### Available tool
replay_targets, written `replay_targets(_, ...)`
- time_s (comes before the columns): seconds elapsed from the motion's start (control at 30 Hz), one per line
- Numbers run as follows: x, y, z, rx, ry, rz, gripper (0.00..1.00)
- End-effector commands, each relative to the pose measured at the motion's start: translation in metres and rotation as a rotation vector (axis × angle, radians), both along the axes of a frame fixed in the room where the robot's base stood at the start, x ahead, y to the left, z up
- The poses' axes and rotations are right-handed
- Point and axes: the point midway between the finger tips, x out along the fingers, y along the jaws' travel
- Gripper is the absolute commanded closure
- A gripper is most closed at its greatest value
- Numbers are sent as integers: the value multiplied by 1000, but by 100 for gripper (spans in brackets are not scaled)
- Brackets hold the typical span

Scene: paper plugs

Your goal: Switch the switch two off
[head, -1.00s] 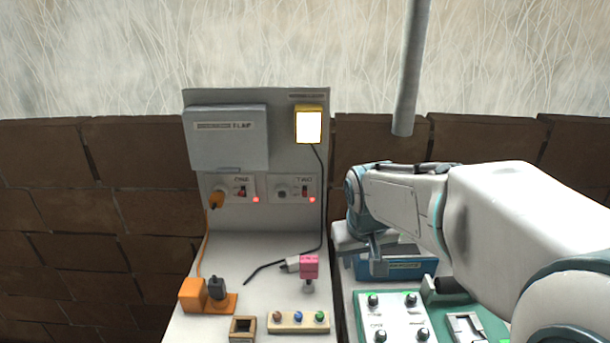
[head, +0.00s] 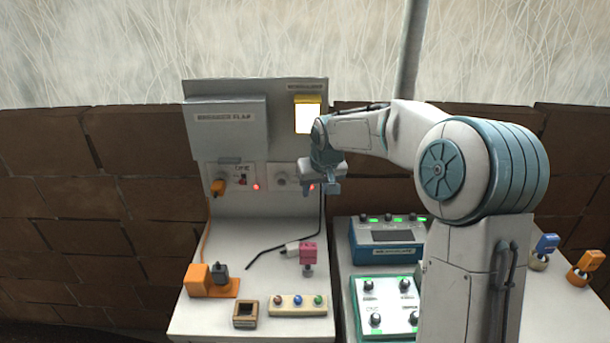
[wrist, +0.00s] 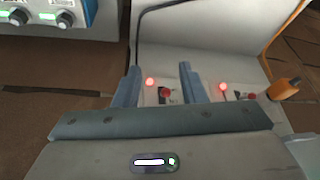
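The switch two panel (head: 282,180) is on the upright grey board, right of the switch one panel (head: 241,170). My gripper (head: 322,190) is in front of its right part and hides the switch there. In the wrist view, my gripper (wrist: 160,72) is open and empty. The red switch two (wrist: 165,93) and its lit red light (wrist: 150,81) show between the two fingers. Whether a finger touches the switch I cannot tell. Switch one's red light (wrist: 222,88) is also lit, outside the fingers.
An orange plug (head: 218,187) sits in the switch one panel. A flap box (head: 228,130) and a lit yellow-framed lamp (head: 308,116) are above. A pink plug (head: 308,254) stands on the bench below. A blue device (head: 384,247) is at right.

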Motion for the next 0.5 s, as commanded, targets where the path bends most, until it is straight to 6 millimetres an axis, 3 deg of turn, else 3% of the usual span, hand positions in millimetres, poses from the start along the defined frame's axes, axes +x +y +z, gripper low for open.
replay_targets(0.5,70,25,2,1,1,0,62)
